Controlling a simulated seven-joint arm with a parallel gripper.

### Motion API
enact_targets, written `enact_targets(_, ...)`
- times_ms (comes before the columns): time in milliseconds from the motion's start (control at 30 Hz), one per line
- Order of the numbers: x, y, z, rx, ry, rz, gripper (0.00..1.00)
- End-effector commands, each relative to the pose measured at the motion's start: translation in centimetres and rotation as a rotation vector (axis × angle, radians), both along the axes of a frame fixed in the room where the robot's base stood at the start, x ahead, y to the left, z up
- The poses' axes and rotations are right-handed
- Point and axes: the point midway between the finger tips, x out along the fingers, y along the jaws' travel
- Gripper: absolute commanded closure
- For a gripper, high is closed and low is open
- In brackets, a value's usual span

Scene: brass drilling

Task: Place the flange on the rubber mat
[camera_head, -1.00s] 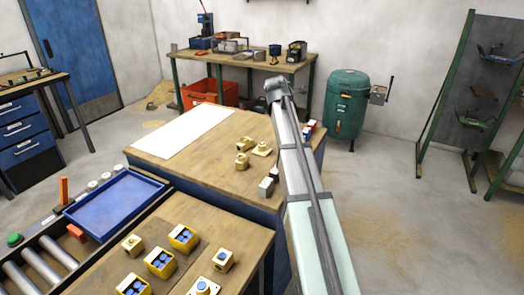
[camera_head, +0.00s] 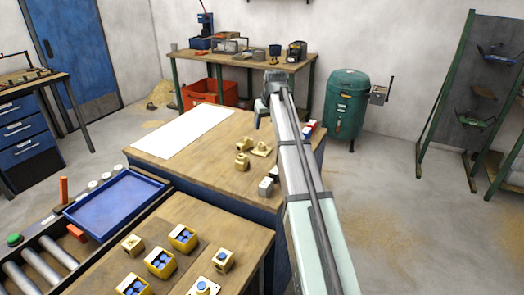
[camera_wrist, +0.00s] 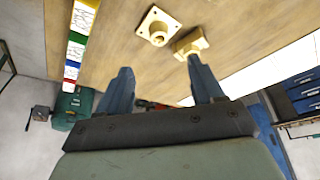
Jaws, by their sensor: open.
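A brass flange, a square plate with a round hub (camera_head: 262,149), lies on the wooden worktable; in the wrist view it shows at the top middle (camera_wrist: 158,26). Another brass block (camera_wrist: 189,43) lies beside it in the wrist view. My gripper (camera_wrist: 160,78) is open and empty, its two dark fingers apart, with the flange beyond them and untouched. In the head view a finger of my gripper (camera_head: 259,109) shows above the table's back edge. A flat white sheet (camera_head: 185,138) lies on the table's left; I cannot tell whether it is the rubber mat.
The front bench holds several yellow blocks (camera_head: 160,262) beside a blue tray (camera_head: 115,203). A green drum (camera_head: 346,105) stands behind.

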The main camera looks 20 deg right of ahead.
Motion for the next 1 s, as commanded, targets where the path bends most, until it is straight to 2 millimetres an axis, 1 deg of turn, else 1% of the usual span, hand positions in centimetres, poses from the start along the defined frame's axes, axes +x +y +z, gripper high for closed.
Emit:
enact_targets(67,0.1,0.0,-0.3,0.007,0.001,-0.018,0.33)
enact_targets(167,0.6,0.0,-1.3,0.009,0.002,-0.022,0.33)
enact_targets(500,2.7,0.0,-6.4,0.007,0.001,-0.020,0.33)
enact_targets(633,3.2,0.0,-7.5,0.007,0.000,-0.020,0.33)
enact_targets(867,3.5,0.0,-8.2,0.007,-0.001,-0.020,0.33)
enact_targets(1000,4.1,-0.1,-9.1,0.007,-0.001,-0.019,0.33)
